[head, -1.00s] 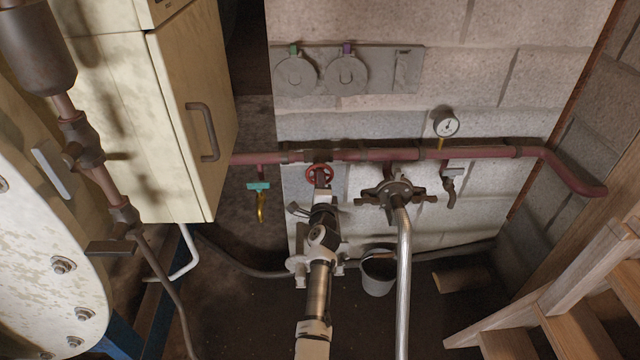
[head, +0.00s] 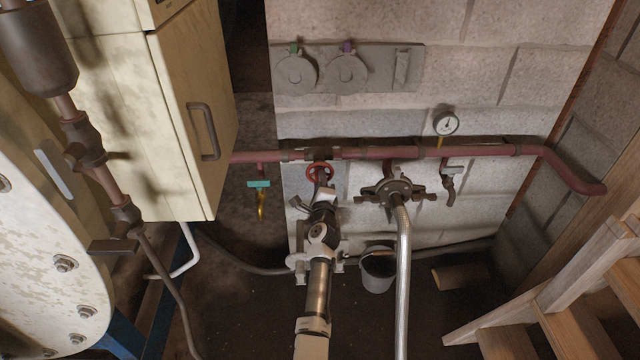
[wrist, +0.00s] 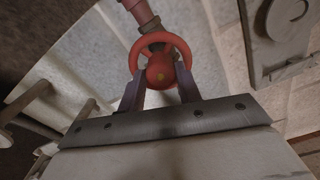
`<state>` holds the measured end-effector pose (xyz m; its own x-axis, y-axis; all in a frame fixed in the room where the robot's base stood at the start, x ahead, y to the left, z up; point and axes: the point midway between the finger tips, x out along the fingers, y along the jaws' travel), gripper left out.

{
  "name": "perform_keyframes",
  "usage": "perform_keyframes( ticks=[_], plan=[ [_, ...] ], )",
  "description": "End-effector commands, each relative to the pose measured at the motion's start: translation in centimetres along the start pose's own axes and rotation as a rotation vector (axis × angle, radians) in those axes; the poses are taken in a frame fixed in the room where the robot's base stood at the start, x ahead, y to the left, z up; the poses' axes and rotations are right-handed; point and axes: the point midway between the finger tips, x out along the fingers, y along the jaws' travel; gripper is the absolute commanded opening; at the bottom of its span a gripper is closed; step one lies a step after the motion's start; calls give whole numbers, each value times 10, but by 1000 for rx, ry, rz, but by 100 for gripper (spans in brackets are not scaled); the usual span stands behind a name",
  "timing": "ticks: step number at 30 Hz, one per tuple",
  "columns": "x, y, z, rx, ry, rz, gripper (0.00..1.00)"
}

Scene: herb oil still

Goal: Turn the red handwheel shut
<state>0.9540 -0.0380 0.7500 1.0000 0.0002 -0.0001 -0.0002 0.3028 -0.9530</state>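The red handwheel (head: 320,172) sits just below the red pipe on the block wall. My gripper (head: 322,190) is at the handwheel, coming from below. In the wrist view the two dark fingers of my gripper (wrist: 161,82) stand close on either side of the hub, overlapping the lower part of the ring. They look closed in on the wheel, though the exact contact is hard to see.
The red pipe (head: 400,153) runs along the wall, with a gauge (head: 446,124) above it. A flanged fitting (head: 388,191) with a bright pipe (head: 404,280) is close on the right. A teal-handled valve (head: 259,184) hangs left. A bucket (head: 377,271) stands below; a cream cabinet (head: 180,110) is left.

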Motion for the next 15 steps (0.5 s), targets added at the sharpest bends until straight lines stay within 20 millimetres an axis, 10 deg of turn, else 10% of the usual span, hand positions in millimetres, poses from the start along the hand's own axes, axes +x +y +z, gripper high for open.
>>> perform_keyframes(
  ticks=[15],
  plan=[
    [-4,0,0,-3,0,1,53]
  ],
)
